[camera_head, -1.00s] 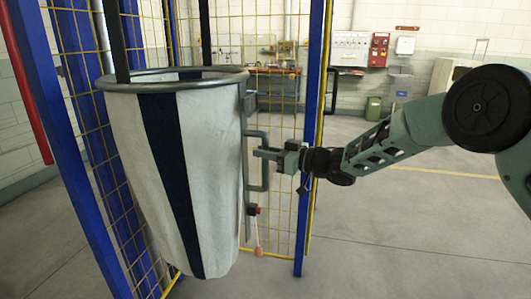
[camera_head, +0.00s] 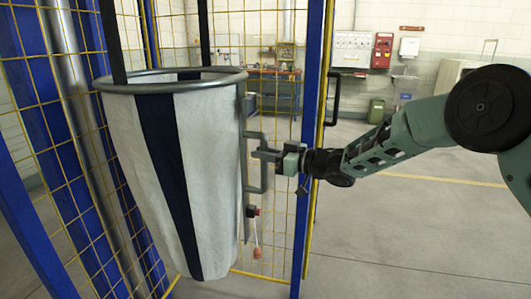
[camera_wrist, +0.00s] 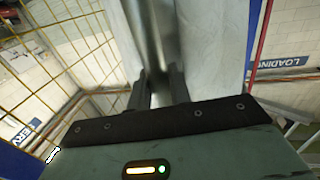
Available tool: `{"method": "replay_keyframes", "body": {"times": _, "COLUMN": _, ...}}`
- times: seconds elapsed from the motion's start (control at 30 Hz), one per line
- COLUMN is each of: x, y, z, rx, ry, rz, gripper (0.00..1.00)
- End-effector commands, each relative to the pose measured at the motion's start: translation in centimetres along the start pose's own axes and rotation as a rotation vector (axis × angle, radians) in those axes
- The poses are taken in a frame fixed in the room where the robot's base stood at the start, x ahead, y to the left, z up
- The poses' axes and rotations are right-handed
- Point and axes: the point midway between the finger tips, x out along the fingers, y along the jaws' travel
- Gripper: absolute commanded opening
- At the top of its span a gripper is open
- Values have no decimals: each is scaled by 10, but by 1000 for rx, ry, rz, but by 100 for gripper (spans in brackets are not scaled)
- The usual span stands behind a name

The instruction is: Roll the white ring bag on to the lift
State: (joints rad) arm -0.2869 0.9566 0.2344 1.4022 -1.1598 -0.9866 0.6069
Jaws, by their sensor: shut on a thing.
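The white ring bag (camera_head: 210,165) is a tall, tapering white sack with dark blue stripes. It hangs upright from a round grey metal ring (camera_head: 170,84). A grey bracket handle (camera_head: 263,178) is on its right side. My gripper (camera_head: 262,154) is shut on this handle, level with the upper half of the bag. In the wrist view my two dark fingers (camera_wrist: 158,90) close around a grey bar (camera_wrist: 152,45) against white cloth. The lift's cage has blue posts (camera_head: 312,110) and yellow mesh (camera_head: 283,120), which stand around the bag. The bag's underside and the lift floor beneath it are largely hidden.
A blue post stands just beyond my gripper, close to it. A small red-and-black fitting (camera_head: 253,211) hangs below the handle. Open grey floor (camera_head: 420,235) lies to the right. A workbench (camera_head: 272,85) and a green bin (camera_head: 376,111) stand far behind.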

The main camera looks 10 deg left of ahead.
Motion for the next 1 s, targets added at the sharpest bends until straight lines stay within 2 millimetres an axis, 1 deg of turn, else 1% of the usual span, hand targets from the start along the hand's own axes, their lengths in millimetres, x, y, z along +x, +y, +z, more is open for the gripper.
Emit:
{"method": "replay_keyframes", "body": {"times": 0.03, "x": -8, "y": 17, "z": -4, "rx": -8, "ry": -1, "rz": 37, "gripper": 0}}
{"method": "replay_keyframes", "body": {"times": 0.17, "x": -8, "y": 18, "z": -4, "rx": -9, "ry": -2, "rz": 38, "gripper": 0}}
{"method": "replay_keyframes", "body": {"times": 0.2, "x": -8, "y": 18, "z": -4, "rx": -9, "ry": -2, "rz": 38, "gripper": 22}}
{"method": "replay_keyframes", "body": {"times": 0.27, "x": -8, "y": 18, "z": -4, "rx": -9, "ry": -1, "rz": 39, "gripper": 39}}
{"method": "replay_keyframes", "body": {"times": 0.77, "x": -7, "y": 14, "z": -4, "rx": -6, "ry": 1, "rz": 30, "gripper": 39}}
{"method": "replay_keyframes", "body": {"times": 0.87, "x": -13, "y": 14, "z": -3, "rx": -5, "ry": -1, "rz": 30, "gripper": 39}}
{"method": "replay_keyframes", "body": {"times": 0.97, "x": -27, "y": 14, "z": -2, "rx": -6, "ry": -1, "rz": 30, "gripper": 39}}
{"method": "replay_keyframes", "body": {"times": 1.0, "x": -35, "y": 13, "z": -2, "rx": -6, "ry": -2, "rz": 31, "gripper": 39}}
